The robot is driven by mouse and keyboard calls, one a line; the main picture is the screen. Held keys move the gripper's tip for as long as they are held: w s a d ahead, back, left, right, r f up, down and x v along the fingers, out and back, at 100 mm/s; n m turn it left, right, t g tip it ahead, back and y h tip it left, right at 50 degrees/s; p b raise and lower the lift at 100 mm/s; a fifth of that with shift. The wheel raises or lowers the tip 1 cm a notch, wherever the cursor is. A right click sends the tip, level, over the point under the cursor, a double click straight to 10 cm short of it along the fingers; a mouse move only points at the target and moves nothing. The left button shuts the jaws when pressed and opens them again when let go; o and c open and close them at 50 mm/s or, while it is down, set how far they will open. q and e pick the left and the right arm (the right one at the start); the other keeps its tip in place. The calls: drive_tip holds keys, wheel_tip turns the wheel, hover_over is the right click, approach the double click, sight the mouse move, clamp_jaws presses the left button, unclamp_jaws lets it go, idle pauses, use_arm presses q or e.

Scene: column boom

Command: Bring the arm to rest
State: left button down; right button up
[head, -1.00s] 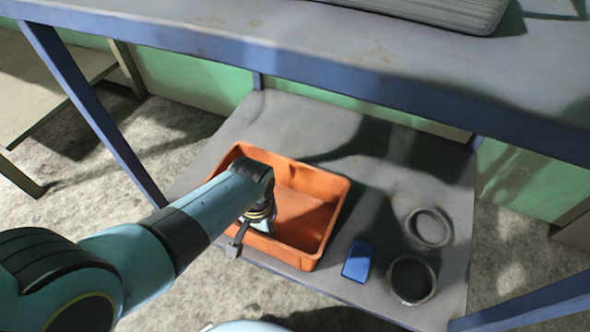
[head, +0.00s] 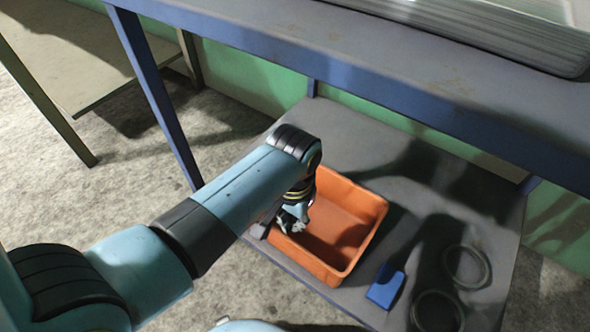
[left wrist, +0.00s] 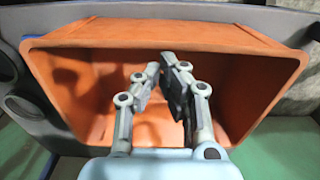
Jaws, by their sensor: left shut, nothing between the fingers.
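My left arm comes in from the left in the head view. Its left gripper (head: 291,222) is at the near left side of an orange bin (head: 366,222) on the lower shelf, partly hidden behind my own wrist. In the left wrist view the gripper (left wrist: 167,72) points into the opening of the orange bin (left wrist: 62,85). Its fingers are shut with nothing between them. The bin's visible inside looks empty. My right gripper is not in view.
The lower grey shelf (head: 402,166) also holds a blue block (head: 386,286) and two dark rings, one (head: 486,262) behind the other (head: 459,312). The blue table edge (head: 330,64) runs above the shelf.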

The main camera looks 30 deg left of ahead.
use_arm(q)
drive_tip(key=shift+r, duration=1.7)
